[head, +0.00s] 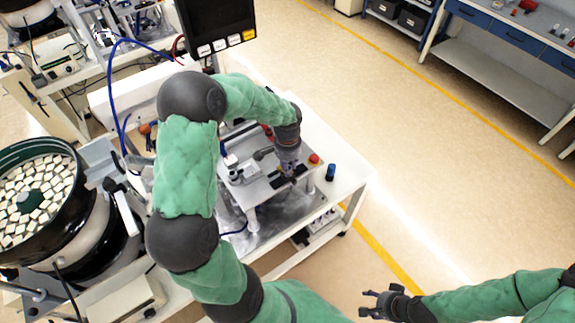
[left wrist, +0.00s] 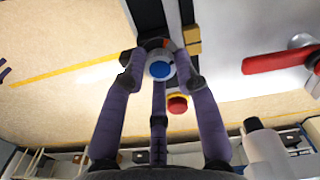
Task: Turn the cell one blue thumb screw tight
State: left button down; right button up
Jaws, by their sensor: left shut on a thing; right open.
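My left gripper (head: 290,176) reaches down over the cell's fixture plate (head: 254,190). In the left wrist view its purple fingers (left wrist: 160,74) are closed around the blue thumb screw (left wrist: 161,69), whose round blue top shows between the fingertips. In the head view the gripper hides the screw. How tight the screw sits cannot be seen. My right gripper (head: 386,303) is open and empty, out over the floor at the lower right, far from the cell.
A red button (head: 314,158) on a yellow base stands close beside my left fingers. A dark blue cylinder (head: 331,172) stands on the white table (head: 350,180). A red-handled lever (left wrist: 275,62) shows in the left wrist view. A bowl feeder (head: 75,165) with pale blocks is at left.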

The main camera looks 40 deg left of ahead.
pick_arm(q)
jog(key=c, duration=0.9)
grip_release()
jog(key=shift+c, duration=0.2)
jog(key=shift+r, duration=0.1)
notch_tip(320, 180, up, 12)
